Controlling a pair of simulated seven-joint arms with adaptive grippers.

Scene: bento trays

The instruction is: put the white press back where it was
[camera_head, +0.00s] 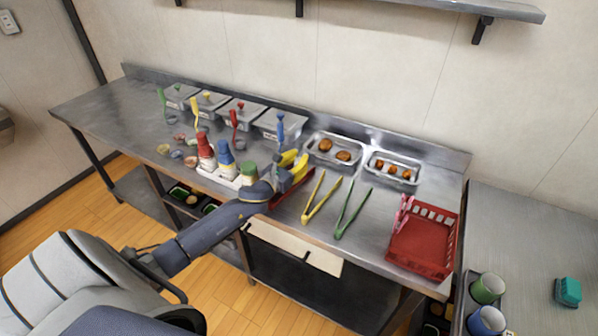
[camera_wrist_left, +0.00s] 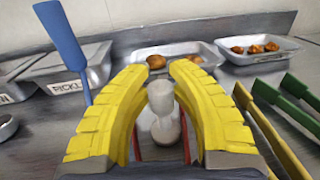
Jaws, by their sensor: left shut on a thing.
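My left gripper (camera_head: 300,162), with yellow fingers, is shut on the white press (camera_wrist_left: 162,115). In the left wrist view the press stands upright between the two fingers, with a round knob on top and a wider lower part. In the head view the fingers and arm mostly hide it. A white holder (camera_head: 226,182) on the counter is just left of the gripper. It carries a red-topped press (camera_head: 205,146), a blue-topped one (camera_head: 225,153) and a green-topped one (camera_head: 249,171). My right gripper is not in view.
Yellow tongs (camera_head: 311,204) and green tongs (camera_head: 347,220) lie right of the gripper. Metal trays of brown food (camera_head: 338,138) stand behind. Lidded containers with coloured utensils (camera_head: 281,125) line the back left. A red basket (camera_head: 424,245) is at the right end.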

